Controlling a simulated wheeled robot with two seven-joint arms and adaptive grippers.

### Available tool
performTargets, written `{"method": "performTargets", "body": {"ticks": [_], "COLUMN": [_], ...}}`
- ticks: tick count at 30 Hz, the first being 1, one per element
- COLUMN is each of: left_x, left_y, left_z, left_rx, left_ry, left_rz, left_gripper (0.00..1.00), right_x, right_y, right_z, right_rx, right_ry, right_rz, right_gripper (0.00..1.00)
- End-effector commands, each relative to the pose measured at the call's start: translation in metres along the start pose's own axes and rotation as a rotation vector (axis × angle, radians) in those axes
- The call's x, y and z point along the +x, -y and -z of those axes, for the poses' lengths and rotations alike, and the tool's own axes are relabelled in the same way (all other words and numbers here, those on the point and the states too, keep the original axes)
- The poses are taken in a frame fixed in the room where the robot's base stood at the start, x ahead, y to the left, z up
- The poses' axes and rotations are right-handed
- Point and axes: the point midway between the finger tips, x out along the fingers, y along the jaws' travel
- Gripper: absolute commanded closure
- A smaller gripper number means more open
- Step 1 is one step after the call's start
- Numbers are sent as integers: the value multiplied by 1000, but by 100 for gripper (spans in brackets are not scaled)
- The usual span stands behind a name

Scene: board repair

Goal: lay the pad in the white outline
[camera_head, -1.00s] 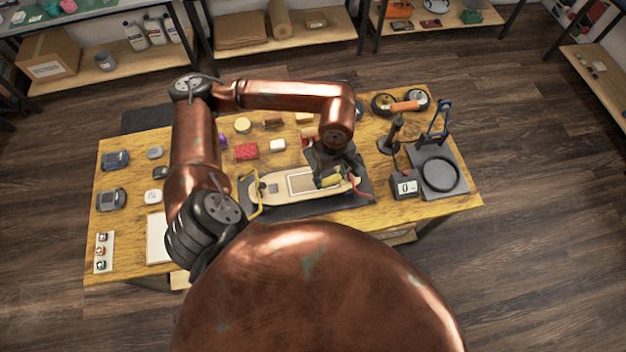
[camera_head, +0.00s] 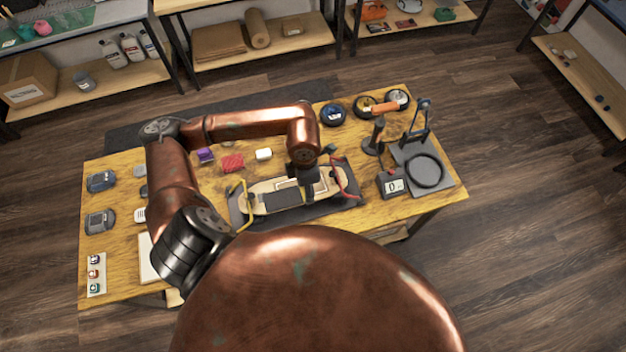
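A flat dark grey pad (camera_head: 284,200) shows over the middle of the pale skateboard deck (camera_head: 325,189). A strip of the white outline (camera_head: 287,183) shows behind the pad; the rest is hidden by the pad and my gripper. I cannot tell whether the pad lies flat on the deck or is held just above it. My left gripper (camera_head: 308,194) points down at the pad's right edge. Its fingers are small and dark, so I cannot tell if they are open or touching the pad. My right gripper is out of view.
A yellow clamp (camera_head: 243,206) and a red clamp (camera_head: 345,180) stand at the deck's ends. A red block (camera_head: 233,162) and white block (camera_head: 263,154) lie behind. A scale-like box (camera_head: 392,184) and a stand with a black ring (camera_head: 425,171) are at right.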

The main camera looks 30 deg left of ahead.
Motion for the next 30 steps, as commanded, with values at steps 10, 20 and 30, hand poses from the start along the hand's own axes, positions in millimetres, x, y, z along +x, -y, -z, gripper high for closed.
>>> {"method": "performTargets", "body": {"ticks": [10, 20, 30], "left_x": [49, 76, 110], "left_y": [-53, -70, -73], "left_z": [-45, -58, -60], "left_rx": [0, 3, 2], "left_ry": [0, 0, 1], "left_rz": [3, 1, 0], "left_gripper": [71, 71, 71], "right_x": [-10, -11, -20], "right_y": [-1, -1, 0], "right_z": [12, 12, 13], "right_rx": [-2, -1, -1], "right_ry": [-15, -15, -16], "right_rz": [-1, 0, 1], "right_gripper": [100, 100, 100]}}
